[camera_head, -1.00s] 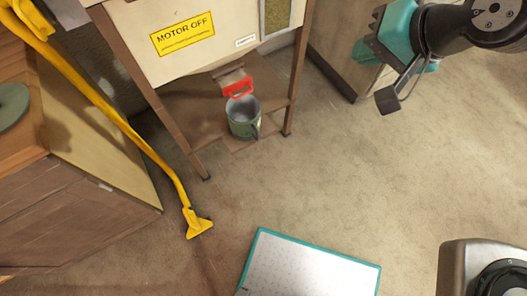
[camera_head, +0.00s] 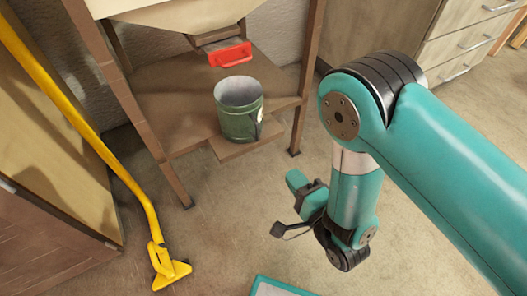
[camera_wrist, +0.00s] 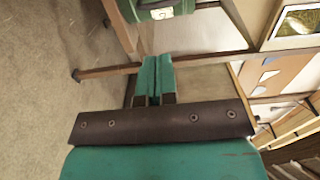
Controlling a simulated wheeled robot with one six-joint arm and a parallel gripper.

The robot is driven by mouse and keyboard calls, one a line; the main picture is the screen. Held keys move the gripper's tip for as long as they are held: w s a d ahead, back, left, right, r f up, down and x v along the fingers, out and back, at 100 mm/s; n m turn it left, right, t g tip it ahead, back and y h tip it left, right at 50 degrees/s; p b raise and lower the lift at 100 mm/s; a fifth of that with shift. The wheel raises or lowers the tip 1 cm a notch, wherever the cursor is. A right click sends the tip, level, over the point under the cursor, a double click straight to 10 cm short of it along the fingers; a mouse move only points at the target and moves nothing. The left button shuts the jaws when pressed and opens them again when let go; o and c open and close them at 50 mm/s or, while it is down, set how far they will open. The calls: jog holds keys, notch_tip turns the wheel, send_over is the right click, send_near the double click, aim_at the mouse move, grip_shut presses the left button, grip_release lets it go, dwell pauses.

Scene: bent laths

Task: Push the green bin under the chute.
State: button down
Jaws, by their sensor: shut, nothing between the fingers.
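The green bin (camera_head: 240,124), a cylinder with a side handle and a pale label, stands upright toward the front of a low wooden shelf, partly over a small projecting board. The chute (camera_head: 212,38) comes down behind and above it, with a red handle (camera_head: 230,55) at its mouth. The bin looks forward of the mouth. My gripper (camera_head: 296,181) is in front and to the right of the bin, apart from it, with nothing held. In the wrist view its teal fingers (camera_wrist: 155,72) are together, and the bin's lower part (camera_wrist: 160,13) shows at the top edge.
The stand's wooden legs (camera_head: 298,90) flank the shelf. A yellow bar with a flared foot (camera_head: 166,268) leans at left by a wooden cabinet (camera_head: 40,215). A drawer unit (camera_head: 465,45) is at back right. Floor in front of the stand is open.

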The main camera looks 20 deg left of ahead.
jog(key=b, duration=0.4)
send_near(244, 116)
jog(key=w+f, duration=0.1)
jog(key=w+a+f, duration=0.1)
jog(key=w+f, duration=0.1)
jog(key=shift+w+f, duration=0.2)
